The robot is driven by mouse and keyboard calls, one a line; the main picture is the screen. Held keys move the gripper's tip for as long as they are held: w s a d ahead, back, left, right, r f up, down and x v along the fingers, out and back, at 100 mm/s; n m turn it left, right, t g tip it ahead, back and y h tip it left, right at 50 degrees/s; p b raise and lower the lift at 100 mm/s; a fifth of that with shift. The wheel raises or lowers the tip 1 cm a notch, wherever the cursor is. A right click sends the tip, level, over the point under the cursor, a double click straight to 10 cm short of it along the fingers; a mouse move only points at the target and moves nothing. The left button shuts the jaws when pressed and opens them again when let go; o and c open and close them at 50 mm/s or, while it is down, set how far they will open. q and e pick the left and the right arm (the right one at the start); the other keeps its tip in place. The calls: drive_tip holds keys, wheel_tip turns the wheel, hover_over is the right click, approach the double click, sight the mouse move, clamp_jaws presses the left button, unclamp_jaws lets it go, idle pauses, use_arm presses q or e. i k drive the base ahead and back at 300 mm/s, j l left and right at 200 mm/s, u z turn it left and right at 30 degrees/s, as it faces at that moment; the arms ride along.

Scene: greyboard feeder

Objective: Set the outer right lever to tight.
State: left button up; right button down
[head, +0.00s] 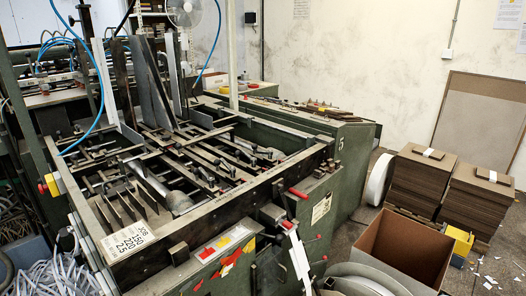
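The green machine (240,222) fills the middle of the head view. On its front right corner is a lever with a red grip (298,194), pointing up and left. Just below it, a second red grip (287,224) sits at the top of a pale bar (298,250) that slants down to the right. Smaller red-tipped handles (313,239) stick out lower on the same side. I cannot tell which of these is the outer right lever, and no tight marking is readable. Neither of my grippers can be made out.
An open brown box (405,245) stands on the floor at right, with stacks of board (425,180) behind it. A yellow bin (458,241) and paper scraps lie nearby. A pale wheel (379,180) stands beside the machine. Tangled cable or strip (55,272) lies at lower left.

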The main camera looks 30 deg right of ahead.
sight(270, 152)
drive_tip(key=i+l, duration=0.6)
drive_tip(key=i, duration=0.15)
